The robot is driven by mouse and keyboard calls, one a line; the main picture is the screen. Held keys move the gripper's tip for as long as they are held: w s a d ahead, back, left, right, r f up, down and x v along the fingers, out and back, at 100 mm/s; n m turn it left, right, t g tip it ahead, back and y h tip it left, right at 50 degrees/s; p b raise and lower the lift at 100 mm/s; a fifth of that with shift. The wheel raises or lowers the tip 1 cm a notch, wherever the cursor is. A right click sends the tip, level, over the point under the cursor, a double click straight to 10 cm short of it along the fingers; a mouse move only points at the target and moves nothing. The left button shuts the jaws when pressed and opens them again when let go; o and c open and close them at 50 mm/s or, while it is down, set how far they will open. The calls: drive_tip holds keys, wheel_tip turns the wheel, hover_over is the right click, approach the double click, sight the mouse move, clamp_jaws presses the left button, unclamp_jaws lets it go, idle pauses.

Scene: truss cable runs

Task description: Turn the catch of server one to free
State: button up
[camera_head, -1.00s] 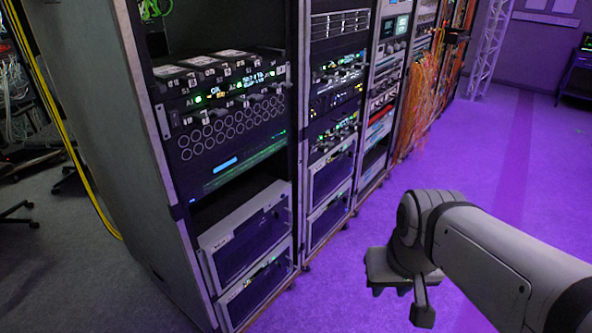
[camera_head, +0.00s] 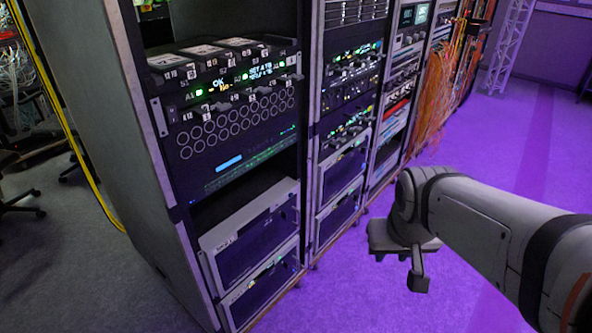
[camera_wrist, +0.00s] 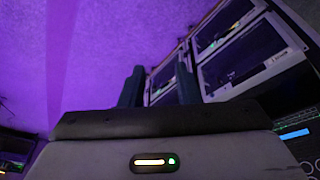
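In the head view, two pale-framed boxes with dark fronts sit low in the nearest rack, an upper one (camera_head: 206,241) and a lower one (camera_head: 233,296). They look like servers, but their small labels are unreadable, so I cannot tell which is server one. No catch can be made out clearly. My gripper (camera_head: 396,255) hangs over the purple floor, right of the racks and apart from them. In the wrist view, its two dark fingers (camera_wrist: 160,86) stand apart with nothing between them. Similar pale-framed boxes (camera_wrist: 247,82) show beyond the right finger.
Above the boxes is a panel (camera_head: 232,128) with round ports, small switches and green displays. More racks run back to the right, with orange cables (camera_head: 437,105) hanging from one. A yellow cable (camera_head: 70,140) runs down left of the rack. The purple floor (camera_head: 500,135) is clear.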

sight(286, 216)
drive_tip(key=w+a+f+n+t+y+b, duration=0.1)
drive_tip(key=w+f+t+b, duration=0.25)
drive_tip(key=w, duration=0.65)
drive_tip(key=w+a+f+n+t+b, duration=0.1)
drive_tip(key=w+f+n+t+b, duration=0.3)
drive_tip(key=w, duration=0.6)
drive_tip(key=w+a+f+m+y+b, duration=0.1)
drive_tip(key=w+f+b, duration=0.1)
drive_tip(key=w+f, duration=0.6)
drive_tip(key=w+a+f+n+y+b, duration=0.3)
drive_tip(key=w+a+f+y+b, duration=0.3)
drive_tip(key=f, duration=0.4)
drive_tip(key=w+a+f+n+y+b, duration=0.3)
drive_tip(key=w+a+f+y, duration=0.1)
drive_tip(key=a+f+y, duration=0.4)
drive_tip(key=shift+h, duration=0.7)
drive_tip(key=x, duration=0.4)
drive_tip(key=f+b+x, duration=0.1)
drive_tip(key=x, duration=0.2)
drive_tip(key=shift+s+a, duration=0.1)
drive_tip(key=shift+s, duration=0.05)
clamp_jaws()
